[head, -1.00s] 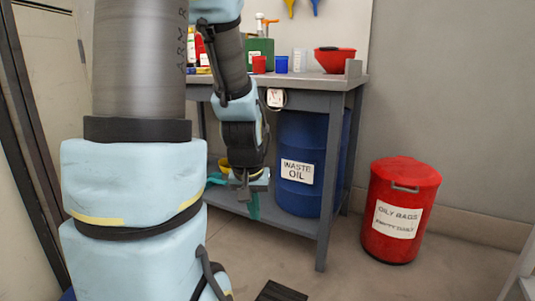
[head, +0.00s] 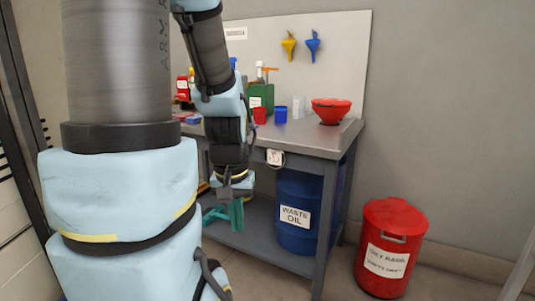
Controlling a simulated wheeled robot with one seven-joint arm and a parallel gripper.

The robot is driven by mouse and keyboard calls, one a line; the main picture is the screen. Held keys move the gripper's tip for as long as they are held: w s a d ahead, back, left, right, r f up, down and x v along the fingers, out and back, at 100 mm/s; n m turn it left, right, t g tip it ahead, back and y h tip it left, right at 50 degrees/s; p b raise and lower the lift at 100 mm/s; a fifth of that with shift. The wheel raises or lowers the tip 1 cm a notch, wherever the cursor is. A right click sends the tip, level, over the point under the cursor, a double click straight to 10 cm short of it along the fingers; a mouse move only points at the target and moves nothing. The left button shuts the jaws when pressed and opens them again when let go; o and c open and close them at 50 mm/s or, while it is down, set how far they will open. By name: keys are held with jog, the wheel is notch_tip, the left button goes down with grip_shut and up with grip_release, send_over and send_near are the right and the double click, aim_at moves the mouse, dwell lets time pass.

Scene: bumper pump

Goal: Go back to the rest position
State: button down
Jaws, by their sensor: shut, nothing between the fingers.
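My gripper (head: 237,200) hangs fingers-down at the end of my arm, in front of the workbench and below the level of its top. It looks shut, with nothing held. A teal item (head: 236,216) shows right below and behind the fingers, at the height of the lower shelf. I cannot tell its full shape or how far it is from the fingers. My arm hides the left part of the bench.
A blue waste oil drum (head: 296,240) stands beneath. A red oily-rags bin (head: 392,240) stands right on open floor.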

notch_tip(320, 180, up, 16)
jog(key=p, duration=1.3)
jog(key=shift+f, duration=0.15)
